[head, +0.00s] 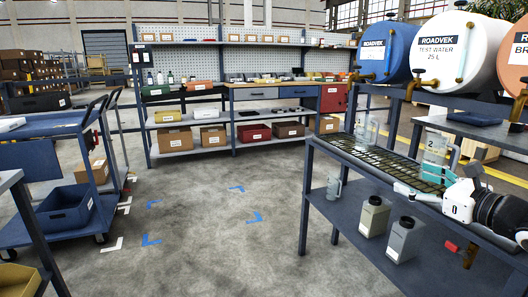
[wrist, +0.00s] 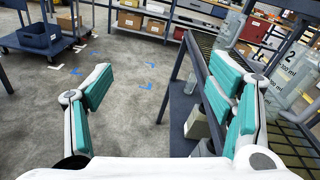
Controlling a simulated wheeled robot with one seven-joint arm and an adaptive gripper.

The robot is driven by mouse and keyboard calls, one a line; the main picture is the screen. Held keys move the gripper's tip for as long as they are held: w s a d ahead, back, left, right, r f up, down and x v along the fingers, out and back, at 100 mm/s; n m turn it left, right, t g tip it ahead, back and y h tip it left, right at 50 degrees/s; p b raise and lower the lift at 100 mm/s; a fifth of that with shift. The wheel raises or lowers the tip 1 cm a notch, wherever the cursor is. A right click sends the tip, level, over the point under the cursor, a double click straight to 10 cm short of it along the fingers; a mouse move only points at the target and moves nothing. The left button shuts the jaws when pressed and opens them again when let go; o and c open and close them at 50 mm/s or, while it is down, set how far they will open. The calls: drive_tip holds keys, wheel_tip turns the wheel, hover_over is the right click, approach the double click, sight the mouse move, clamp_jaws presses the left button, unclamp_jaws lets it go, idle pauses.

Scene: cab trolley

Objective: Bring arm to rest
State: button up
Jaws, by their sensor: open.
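My gripper (head: 424,192) is over the grated top of the metal stand at the right in the head view. In the wrist view my gripper (wrist: 165,112) has its two teal-padded fingers spread wide with nothing between them. Past the fingers I see floor and the stand's edge. My arm reaches in from the right edge of the head view. A clear jug marked 2 (head: 436,150) stands on the grate just behind the gripper. I cannot tell whether they touch.
Another clear jug (head: 366,132) stands further back on the grate (head: 385,160). Two grey containers (head: 373,216) and a clear jug (head: 333,186) are on the lower shelf. Drums (head: 452,50) hang above. A blue trolley (head: 62,127) stands left. The middle floor is clear.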

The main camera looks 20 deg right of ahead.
drive_tip(key=s+a+r+n+g+y, duration=0.1)
drive_tip(key=a+n+g+y, duration=0.45)
drive_tip(key=a, duration=0.75)
drive_tip(key=s+a+n+g+y, duration=0.1)
drive_tip(key=a+n+g+y, duration=0.2)
drive_tip(key=a+n, duration=0.8)
drive_tip(key=s+a+f+n+g+h, duration=0.2)
drive_tip(key=s+a+n+g, duration=0.35)
drive_tip(key=s+a, duration=0.7)
drive_tip(key=s+d+f+n+g+h, duration=0.25)
drive_tip(key=s+n+h, duration=0.45)
drive_tip(key=s, duration=0.4)
drive_tip(key=d+r+n+t+p, duration=0.1)
drive_tip(key=r+t+p, duration=0.1)
drive_tip(key=r+p, duration=1.1)
drive_tip(key=s+d+r+n+t+h+p, duration=0.1)
drive_tip(key=d+r+n+p, duration=0.1)
drive_tip(key=r+p, duration=1.1)
drive_tip(key=shift+s+d+r+t, duration=0.15)
drive_tip(key=shift+s+r+t, duration=0.15)
drive_tip(key=shift+r, duration=0.35)
drive_tip(key=shift+w, duration=0.1)
drive_tip(key=shift+c, duration=0.2)
